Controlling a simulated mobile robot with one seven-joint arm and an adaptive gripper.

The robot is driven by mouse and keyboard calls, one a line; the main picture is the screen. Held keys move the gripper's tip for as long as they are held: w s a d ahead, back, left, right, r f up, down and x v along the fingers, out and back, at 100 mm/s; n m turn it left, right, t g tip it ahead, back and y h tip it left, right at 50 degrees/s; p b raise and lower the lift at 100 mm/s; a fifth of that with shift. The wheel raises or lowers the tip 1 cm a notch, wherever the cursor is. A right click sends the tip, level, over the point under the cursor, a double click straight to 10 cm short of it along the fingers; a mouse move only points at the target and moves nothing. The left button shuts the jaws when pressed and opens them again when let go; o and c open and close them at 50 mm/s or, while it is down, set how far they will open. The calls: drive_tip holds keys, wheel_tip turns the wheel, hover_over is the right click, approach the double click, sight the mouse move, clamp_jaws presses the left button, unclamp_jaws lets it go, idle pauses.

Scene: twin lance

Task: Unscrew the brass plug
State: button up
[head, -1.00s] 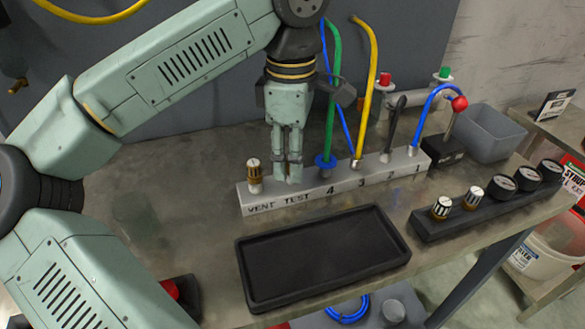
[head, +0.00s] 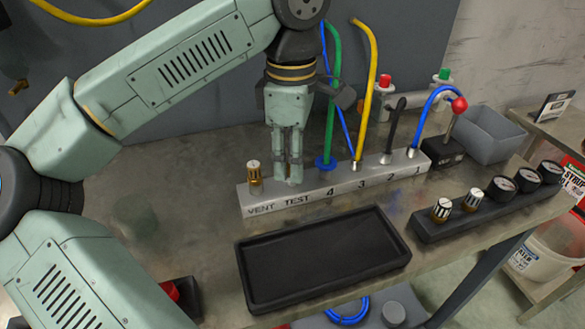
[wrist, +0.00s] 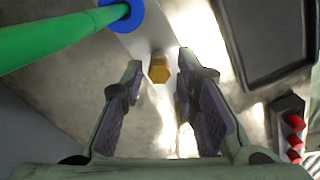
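The brass plug (wrist: 159,69) is a small hex head seen from above in the wrist view, in the pale manifold block. In the head view the block (head: 330,192) is marked VENT, TEST, 4, 3, 2, 1, and my gripper (head: 288,182) points straight down at the TEST position, hiding the plug there. In the wrist view my gripper (wrist: 159,72) is open, with a finger on each side of the plug and a gap to both. I cannot tell how far down the plug the fingertips reach.
A green hose (head: 333,100) in a blue collar stands close right of my gripper, with a yellow hose (head: 372,90) beyond. A brass-bodied, white-topped fitting (head: 254,172) stands at VENT. An empty black tray (head: 325,290) lies in front; a gauge row (head: 425,228) is at right.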

drive_tip(key=m, duration=0.3)
drive_tip(key=shift+p, duration=0.3)
drive_tip(key=m+p, duration=0.1)
drive_tip(key=m, duration=0.2)
drive_tip(key=shift+r+m, duration=0.15)
drive_tip(key=shift+m, duration=0.15)
drive_tip(key=m, duration=0.3)
drive_tip(key=shift+p, duration=0.4)
drive_tip(key=m, duration=0.4)
drive_tip(key=shift+c, duration=0.5)
clamp_jaws()
drive_tip(key=shift+f, duration=0.2)
